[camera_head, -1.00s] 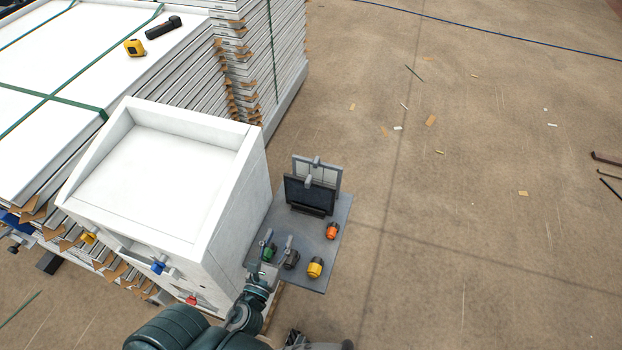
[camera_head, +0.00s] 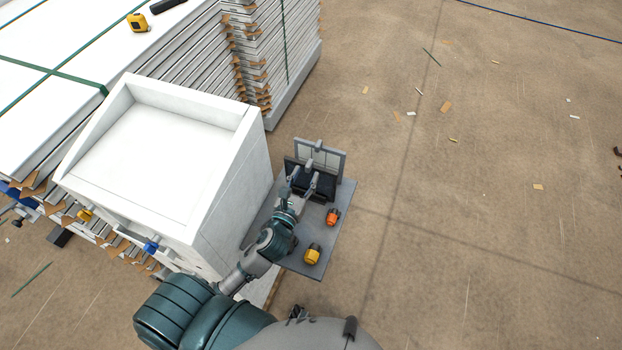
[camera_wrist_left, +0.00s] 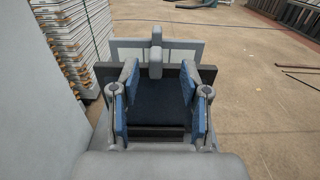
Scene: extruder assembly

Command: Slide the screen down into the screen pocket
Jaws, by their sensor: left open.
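The dark screen (camera_head: 327,185) stands nearly upright at the far end of a grey shelf, with a light grey tab (camera_head: 308,166) at its upper middle. It also shows in the left wrist view (camera_wrist_left: 158,100). My left gripper (camera_head: 302,181) is open at the screen. In the left wrist view its blue-padded fingers (camera_wrist_left: 160,80) are on either side of the tab and in front of the screen's face; contact cannot be told. The white extruder housing (camera_head: 150,150) stands to the left. I cannot clearly make out the screen pocket. My right gripper is not in view.
A grey framed panel (camera_head: 334,158) stands behind the screen. An orange knob (camera_head: 333,216) and a yellow knob (camera_head: 313,254) sit on the grey shelf (camera_head: 297,262). Strapped white panels (camera_head: 285,60) are stacked behind the housing. The floor to the right is mostly open.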

